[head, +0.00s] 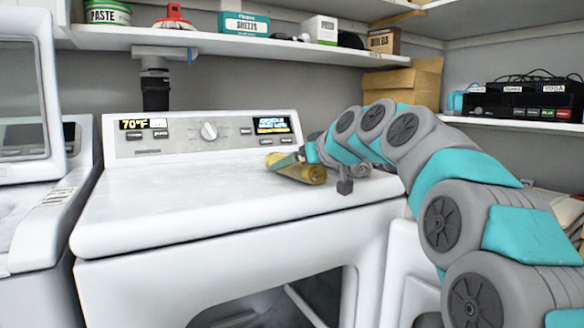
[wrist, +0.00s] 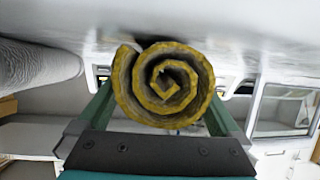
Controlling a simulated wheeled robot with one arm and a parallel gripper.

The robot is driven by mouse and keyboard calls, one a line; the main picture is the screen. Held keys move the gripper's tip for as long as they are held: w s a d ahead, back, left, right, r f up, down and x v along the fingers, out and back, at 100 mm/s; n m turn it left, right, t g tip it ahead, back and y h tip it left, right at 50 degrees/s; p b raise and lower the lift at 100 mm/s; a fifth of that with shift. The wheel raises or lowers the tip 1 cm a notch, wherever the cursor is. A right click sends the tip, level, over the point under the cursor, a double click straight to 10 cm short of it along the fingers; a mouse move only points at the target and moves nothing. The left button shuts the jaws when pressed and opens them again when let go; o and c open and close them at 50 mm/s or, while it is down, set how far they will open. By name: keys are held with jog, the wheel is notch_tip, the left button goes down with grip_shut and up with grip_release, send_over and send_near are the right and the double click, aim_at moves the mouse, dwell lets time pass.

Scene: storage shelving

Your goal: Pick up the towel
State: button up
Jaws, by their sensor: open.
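The towel (head: 311,175) is a yellow roll lying on top of the white machine, near its control panel. In the wrist view its spiral end (wrist: 165,85) faces the camera, yellow edged with grey-brown layers. My gripper (wrist: 160,95) is open, with one green finger on each side of the roll. The towel's end sits between the fingers; I cannot tell whether either finger touches it. In the head view my gripper is at the towel, and my wrist partly hides it.
The control panel (head: 205,134) rises behind. The machine top (head: 170,195) is clear to the left. A shelf (head: 240,43) with boxes hangs above.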

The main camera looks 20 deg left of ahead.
jog(key=c, duration=1.4)
jog(key=shift+c, duration=0.5)
jog(key=shift+r, duration=0.15)
